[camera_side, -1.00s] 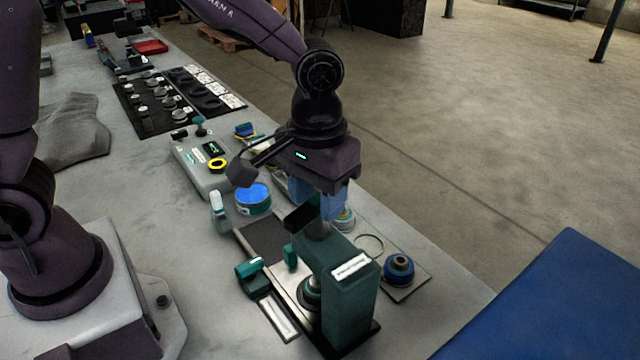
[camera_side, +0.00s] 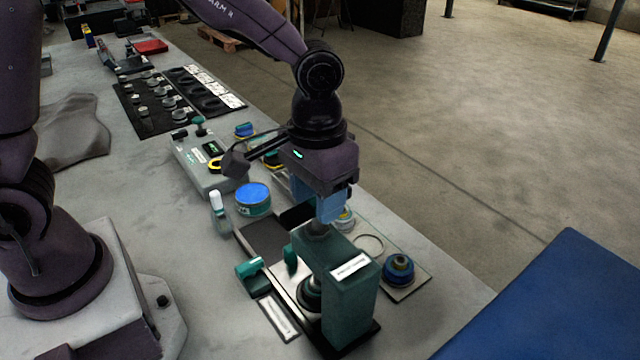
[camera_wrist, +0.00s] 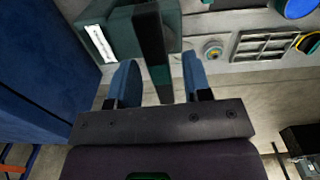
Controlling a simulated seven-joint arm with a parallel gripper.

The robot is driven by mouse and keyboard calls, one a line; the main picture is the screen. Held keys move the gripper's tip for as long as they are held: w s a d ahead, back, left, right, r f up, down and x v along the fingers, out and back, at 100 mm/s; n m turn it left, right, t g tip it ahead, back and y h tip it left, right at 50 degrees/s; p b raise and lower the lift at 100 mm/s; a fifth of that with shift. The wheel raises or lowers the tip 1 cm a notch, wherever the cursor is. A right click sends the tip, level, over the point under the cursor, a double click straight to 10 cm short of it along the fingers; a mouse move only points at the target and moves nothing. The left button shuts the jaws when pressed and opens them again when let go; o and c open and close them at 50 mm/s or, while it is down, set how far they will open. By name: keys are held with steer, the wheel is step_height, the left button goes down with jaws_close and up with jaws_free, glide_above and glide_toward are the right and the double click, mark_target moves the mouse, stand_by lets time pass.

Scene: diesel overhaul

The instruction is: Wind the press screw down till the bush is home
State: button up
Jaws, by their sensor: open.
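The green press (camera_side: 349,305) stands at the front of the bench, with a white label on its top. Its dark screw handle (camera_side: 297,215) lies across the screw top (camera_side: 317,230). My gripper (camera_side: 331,212) is open, just above the press head. In the wrist view the dark bar of the handle (camera_wrist: 151,40) runs between the two blue fingers of my gripper (camera_wrist: 158,76), with a gap on both sides. A dark round part (camera_side: 310,292) sits in the press throat. I cannot tell the bush from the ram there, or how deep it sits.
A blue-topped tin (camera_side: 253,197) and a white-capped bottle (camera_side: 219,212) stand left of the press. A blue ring-shaped part (camera_side: 399,268) lies on a plate at right. A grey box with a display (camera_side: 200,160) stands further back. A blue surface (camera_side: 560,300) lies front right.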

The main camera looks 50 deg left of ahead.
steer(key=shift+r, duration=2.75)
step_height(320, 180, up, 4)
steer(key=shift+f+m, duration=0.1)
steer(key=shift+m, duration=0.2)
steer(key=shift+s+a+f+m, duration=0.3)
steer(key=shift+s+a+f, duration=0.05)
steer(key=shift+s+f, duration=0.1)
steer(key=s+a+r+t, duration=0.4)
steer(key=s+a+t, duration=0.1)
steer(key=s+a, duration=0.6)
steer(key=shift+s+a+r+t, duration=0.15)
steer(key=shift+s+r+t, duration=0.15)
steer(key=shift+s+r, duration=0.15)
